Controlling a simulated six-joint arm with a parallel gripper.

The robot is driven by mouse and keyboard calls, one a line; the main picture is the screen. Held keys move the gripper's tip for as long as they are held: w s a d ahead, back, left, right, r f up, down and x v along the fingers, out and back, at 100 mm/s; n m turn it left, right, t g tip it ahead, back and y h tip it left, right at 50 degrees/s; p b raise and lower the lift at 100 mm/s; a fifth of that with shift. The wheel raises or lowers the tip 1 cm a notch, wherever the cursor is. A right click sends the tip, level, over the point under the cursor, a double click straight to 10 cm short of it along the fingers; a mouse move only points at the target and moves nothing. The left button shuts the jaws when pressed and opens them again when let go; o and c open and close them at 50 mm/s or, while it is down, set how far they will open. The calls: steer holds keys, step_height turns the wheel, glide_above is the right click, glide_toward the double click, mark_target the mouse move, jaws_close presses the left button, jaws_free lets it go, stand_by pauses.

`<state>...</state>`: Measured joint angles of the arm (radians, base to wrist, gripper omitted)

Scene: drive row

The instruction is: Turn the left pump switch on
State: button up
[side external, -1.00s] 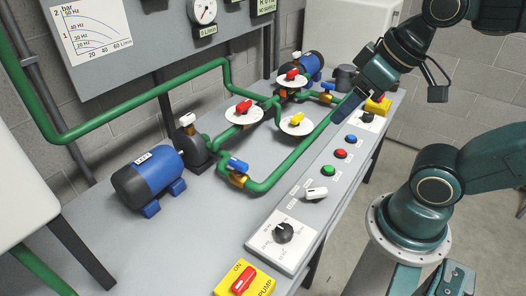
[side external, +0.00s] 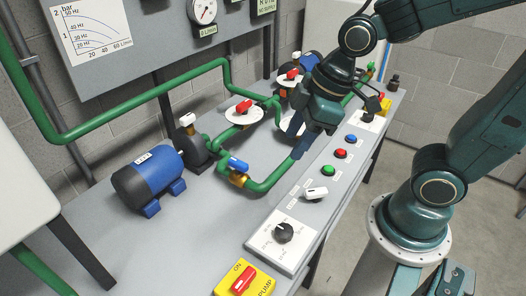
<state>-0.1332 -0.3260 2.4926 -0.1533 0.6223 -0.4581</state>
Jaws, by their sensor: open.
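The left pump switch (side external: 243,281) is a yellow plate with a red handle at the near end of the bench, at the bottom of the side external view. ON is printed near its upper left edge and PUMP along its right edge. The red handle lies diagonally, from lower left to upper right, beside the word ON rather than pointing at it. My gripper (side external: 299,139) is open and empty, above the green pipes near the middle of the bench, well away from this switch. Its fingers partly hide a white disc and valve behind them.
A black dial (side external: 283,232) on a white plate, a white lever (side external: 316,193), and green, red and blue buttons (side external: 341,153) line the front panel. A second yellow switch (side external: 385,104) is at the far end. A blue pump (side external: 148,180) and pipes stand behind.

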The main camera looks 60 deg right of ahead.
steer(key=w+a+f+n+g+y, duration=0.1)
steer(key=w+a+f+n+g, duration=0.1)
steer(key=a+f+n, duration=0.3)
steer(key=n+g+y, duration=0.2)
steer(key=n, duration=0.3)
glide_toward(245, 277)
steer(key=shift+a+v, duration=0.2)
steer(key=shift+v, duration=0.95)
steer(key=shift+a+v, duration=0.15)
steer(key=shift+v, duration=0.95)
steer(key=shift+s+r, duration=0.1)
steer(key=shift+r, duration=0.05)
steer(key=shift+h, duration=0.3)
steer(key=shift+x, duration=6.85)
steer(key=c, duration=1)
